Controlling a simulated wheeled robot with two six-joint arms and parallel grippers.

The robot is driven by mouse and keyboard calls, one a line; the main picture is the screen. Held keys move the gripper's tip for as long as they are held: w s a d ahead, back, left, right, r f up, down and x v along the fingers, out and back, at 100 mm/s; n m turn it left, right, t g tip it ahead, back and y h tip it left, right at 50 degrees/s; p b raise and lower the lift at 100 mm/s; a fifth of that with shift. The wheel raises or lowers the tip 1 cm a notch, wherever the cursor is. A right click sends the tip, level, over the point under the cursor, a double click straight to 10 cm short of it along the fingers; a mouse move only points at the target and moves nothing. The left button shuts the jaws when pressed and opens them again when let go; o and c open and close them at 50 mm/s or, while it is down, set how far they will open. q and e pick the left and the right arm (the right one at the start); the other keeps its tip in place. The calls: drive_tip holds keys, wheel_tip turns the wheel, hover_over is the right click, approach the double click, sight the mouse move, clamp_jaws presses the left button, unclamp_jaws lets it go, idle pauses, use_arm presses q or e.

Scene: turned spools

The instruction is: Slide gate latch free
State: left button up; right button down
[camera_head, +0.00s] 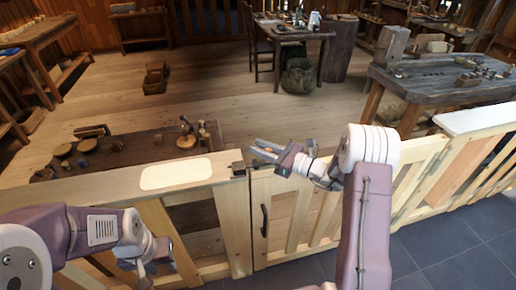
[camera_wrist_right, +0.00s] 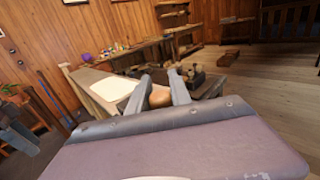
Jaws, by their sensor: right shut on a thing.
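The gate latch (camera_head: 238,169) is a small dark piece on top of the pale wooden fence, at the joint between the fixed panel and the gate (camera_head: 290,215). My right gripper (camera_head: 262,151) reaches in from the right at the latch, its fingers pointing left. It is shut on the latch, though the fingers hide the grip itself. In the right wrist view its two grey fingers (camera_wrist_right: 163,86) stand a little apart, with a round orange-brown thing showing between them. My left gripper (camera_head: 146,264) hangs low in front of the left fence panel, away from the latch; its jaws are unclear.
A dark vertical handle (camera_head: 264,220) is on the gate's front. A cream pad (camera_head: 176,173) lies on the left fence top. Behind it, a low bench (camera_head: 135,150) carries bowls and turned pieces. A heavy workbench (camera_head: 440,85) stands at the right. The wooden floor behind the gate is largely clear.

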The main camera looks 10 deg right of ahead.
drive_tip(key=d, duration=0.4)
drive_tip(key=shift+w+r, duration=0.1)
drive_tip(key=shift+r, duration=0.1)
drive_tip(key=shift+d, duration=0.1)
drive_tip(key=c, duration=1.2)
unclamp_jaws()
drive_tip(key=shift+d, duration=0.1)
drive_tip(key=shift+c, duration=0.2)
drive_tip(key=shift+d+f, duration=0.1)
drive_tip(key=shift+s+d, duration=0.15)
drive_tip(key=shift+s, duration=0.1)
drive_tip(key=v, duration=0.8)
drive_tip(key=shift+s+d, duration=0.2)
